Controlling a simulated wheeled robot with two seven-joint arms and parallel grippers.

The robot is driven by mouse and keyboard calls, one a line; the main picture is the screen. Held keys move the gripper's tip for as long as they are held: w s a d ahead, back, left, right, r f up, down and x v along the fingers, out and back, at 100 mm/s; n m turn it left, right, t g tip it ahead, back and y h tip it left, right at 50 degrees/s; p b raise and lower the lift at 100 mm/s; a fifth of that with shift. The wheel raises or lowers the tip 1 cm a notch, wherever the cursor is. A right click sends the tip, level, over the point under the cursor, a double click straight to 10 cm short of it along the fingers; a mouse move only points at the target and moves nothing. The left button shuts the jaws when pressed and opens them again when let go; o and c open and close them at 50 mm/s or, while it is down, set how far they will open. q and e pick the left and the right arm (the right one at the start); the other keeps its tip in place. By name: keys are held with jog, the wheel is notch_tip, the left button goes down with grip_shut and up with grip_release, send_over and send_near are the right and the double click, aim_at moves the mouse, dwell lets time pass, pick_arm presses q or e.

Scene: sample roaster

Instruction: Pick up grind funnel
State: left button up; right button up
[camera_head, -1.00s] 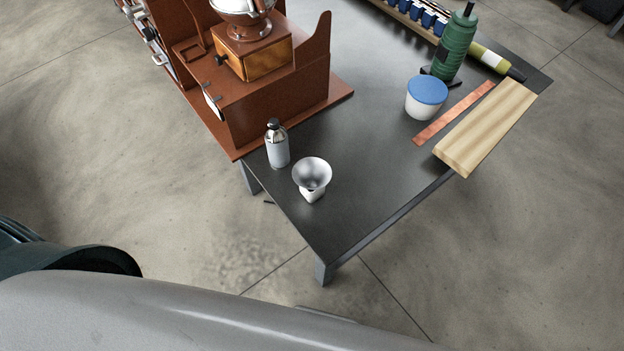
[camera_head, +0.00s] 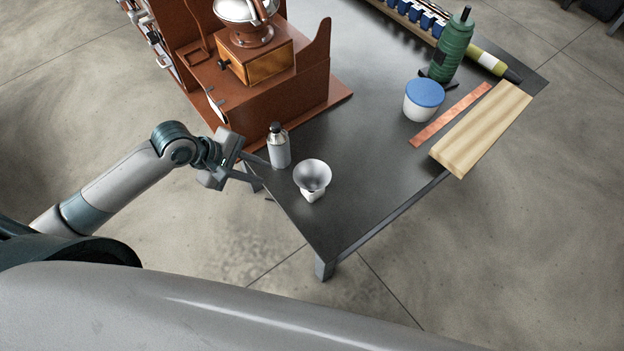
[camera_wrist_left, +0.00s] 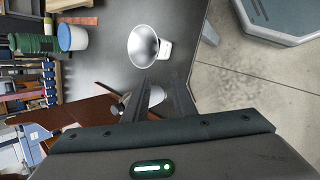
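The grind funnel (camera_head: 312,175) is a silver metal cone on a small white base, standing upright near the left front corner of the dark table (camera_head: 345,215). It also shows in the left wrist view (camera_wrist_left: 143,44), beyond the fingertips. My left gripper (camera_head: 266,178) is open and empty at the table's left edge, to the left of the funnel and apart from it. Its two spread fingers (camera_wrist_left: 162,92) point toward the funnel in the left wrist view. My right gripper is in neither view.
A grey bottle with a black cap (camera_head: 279,147) stands close behind the funnel, near my upper finger. A brown wooden stand with a grinder (camera_head: 290,108) is at the back left. A white tub with a blue lid (camera_head: 423,100) and a wooden board (camera_head: 482,130) are to the right.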

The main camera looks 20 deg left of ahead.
pick_arm(q)
jog(key=s+r, duration=0.1)
jog(key=s+d+r, duration=0.1)
jog(key=r, duration=0.1)
jog(key=shift+s+d+r, duration=0.1)
jog(key=shift+d+r, duration=0.05)
jog(key=shift+d, duration=0.05)
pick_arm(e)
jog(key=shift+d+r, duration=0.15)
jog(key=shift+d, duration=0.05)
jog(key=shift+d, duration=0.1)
